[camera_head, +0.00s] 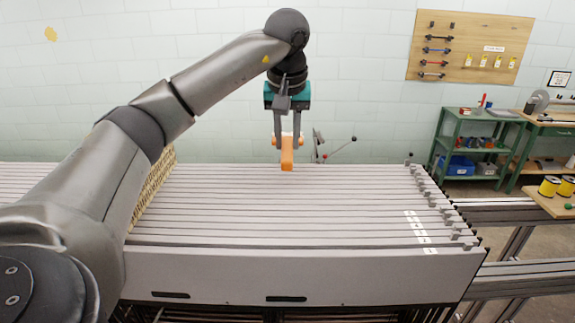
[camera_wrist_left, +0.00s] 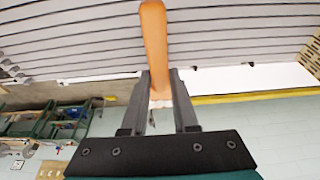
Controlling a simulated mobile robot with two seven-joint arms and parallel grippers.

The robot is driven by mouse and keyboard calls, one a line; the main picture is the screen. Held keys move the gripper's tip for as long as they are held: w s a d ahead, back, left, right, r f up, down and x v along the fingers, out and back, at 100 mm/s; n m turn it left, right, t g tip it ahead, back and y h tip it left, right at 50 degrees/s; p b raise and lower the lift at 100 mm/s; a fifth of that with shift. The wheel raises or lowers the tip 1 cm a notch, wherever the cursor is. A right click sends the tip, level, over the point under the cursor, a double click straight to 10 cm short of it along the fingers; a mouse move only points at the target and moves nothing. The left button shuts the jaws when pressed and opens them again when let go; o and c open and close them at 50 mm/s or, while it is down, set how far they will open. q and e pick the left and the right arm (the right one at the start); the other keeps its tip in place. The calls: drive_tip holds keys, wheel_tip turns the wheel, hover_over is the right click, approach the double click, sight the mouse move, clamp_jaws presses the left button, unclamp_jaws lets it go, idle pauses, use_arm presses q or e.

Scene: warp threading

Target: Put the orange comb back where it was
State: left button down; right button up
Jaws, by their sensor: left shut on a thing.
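The orange comb (camera_head: 287,158) is in my left gripper (camera_head: 287,140) in the head view, upright over the far edge of the grey slatted rack (camera_head: 280,256). My left gripper points down and is shut on the comb. In the left wrist view the comb (camera_wrist_left: 154,45) sticks out past the fingertips of the left gripper (camera_wrist_left: 160,92), over the grey slats (camera_wrist_left: 70,35). I cannot tell whether its lower end touches the slats. My right gripper is in neither view.
A woven tan strip (camera_head: 152,190) stands at the rack's left, partly behind my left arm. A green shelf cart (camera_head: 475,145) and a bench with yellow spools (camera_head: 549,186) stand at the right. A tool board (camera_head: 470,47) hangs on the wall.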

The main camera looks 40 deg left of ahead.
sight(288, 176)
use_arm(q)
drive_tip(key=shift+f, duration=2.7)
drive_tip(key=shift+f, duration=0.1)
drive_tip(key=c, duration=0.7)
unclamp_jaws()
drive_tip(key=p+v, duration=0.1)
drive_tip(key=v, duration=1.1)
drive_tip(key=shift+w, duration=0.1)
